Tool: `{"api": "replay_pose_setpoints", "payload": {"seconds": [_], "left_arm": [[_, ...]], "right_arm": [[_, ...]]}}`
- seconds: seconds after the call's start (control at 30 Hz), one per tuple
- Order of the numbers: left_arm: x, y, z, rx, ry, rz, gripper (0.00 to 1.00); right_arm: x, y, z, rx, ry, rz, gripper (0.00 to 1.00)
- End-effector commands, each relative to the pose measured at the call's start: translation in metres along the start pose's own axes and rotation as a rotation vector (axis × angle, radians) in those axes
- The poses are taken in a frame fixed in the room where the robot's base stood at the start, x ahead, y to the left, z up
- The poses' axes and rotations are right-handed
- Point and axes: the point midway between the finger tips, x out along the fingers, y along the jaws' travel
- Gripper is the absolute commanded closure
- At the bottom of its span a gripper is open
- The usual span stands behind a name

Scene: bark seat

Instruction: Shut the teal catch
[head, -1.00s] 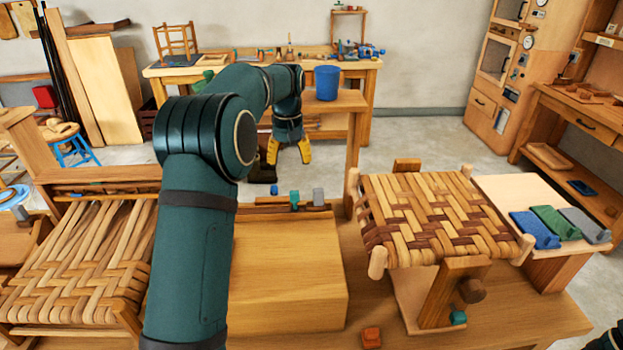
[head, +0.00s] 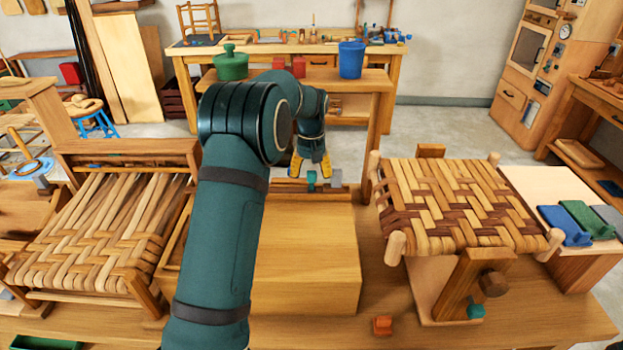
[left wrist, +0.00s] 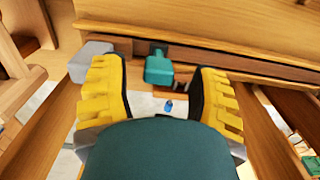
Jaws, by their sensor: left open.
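The teal catch (head: 312,179) stands on a narrow wooden rail behind the big wooden box. In the left wrist view the teal catch (left wrist: 158,68) shows as a blocky lever between the fingers, nearer the far side. My left gripper (head: 311,167) has yellow fingers spread apart, just above and behind the catch in the head view. In the left wrist view the left gripper (left wrist: 160,88) is open and empty, and a gap shows between each finger and the catch. My right gripper is not in view.
A grey catch (head: 336,178) sits on the same rail close beside the teal one; it also shows at the left finger in the left wrist view (left wrist: 92,62). The wooden box (head: 305,260) fills the front, with woven seats (head: 455,205) on either side.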

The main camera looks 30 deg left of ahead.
Motion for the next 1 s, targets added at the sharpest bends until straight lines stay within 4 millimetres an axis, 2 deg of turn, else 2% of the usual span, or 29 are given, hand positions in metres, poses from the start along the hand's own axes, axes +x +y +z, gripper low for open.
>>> {"api": "replay_pose_setpoints", "payload": {"seconds": [0.03, 0.2, 0.47, 0.5, 0.57, 0.6, 0.63, 0.67, 0.7, 1.0], "left_arm": [[0.008, 0.001, 0.000, 0.000, -0.002, 0.000, 0.40], [0.017, 0.002, 0.001, 0.001, -0.003, 0.000, 0.40], [0.020, 0.004, 0.002, 0.003, -0.008, 0.000, 0.40], [0.020, 0.004, 0.003, 0.004, -0.009, 0.000, 0.36], [0.021, 0.004, 0.003, 0.004, -0.009, 0.001, 0.57], [0.021, 0.004, 0.003, 0.004, -0.010, 0.001, 0.72], [0.021, 0.004, 0.003, 0.004, -0.010, 0.000, 0.77], [0.021, 0.004, 0.003, 0.004, -0.011, 0.000, 0.93], [0.021, 0.004, 0.003, 0.004, -0.010, 0.000, 1.00], [0.019, 0.004, 0.002, 0.003, 0.006, 0.002, 1.00]], "right_arm": [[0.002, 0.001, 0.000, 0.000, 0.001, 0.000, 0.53], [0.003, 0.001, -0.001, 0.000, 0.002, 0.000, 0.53], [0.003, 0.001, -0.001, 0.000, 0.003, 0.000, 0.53], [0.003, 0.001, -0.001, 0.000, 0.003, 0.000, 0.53], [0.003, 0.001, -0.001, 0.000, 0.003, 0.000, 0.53], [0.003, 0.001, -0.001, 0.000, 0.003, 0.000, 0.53], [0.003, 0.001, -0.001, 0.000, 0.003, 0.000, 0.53], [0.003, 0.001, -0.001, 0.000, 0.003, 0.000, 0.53], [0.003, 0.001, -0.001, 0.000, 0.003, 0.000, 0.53], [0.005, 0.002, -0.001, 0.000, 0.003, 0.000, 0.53]]}}
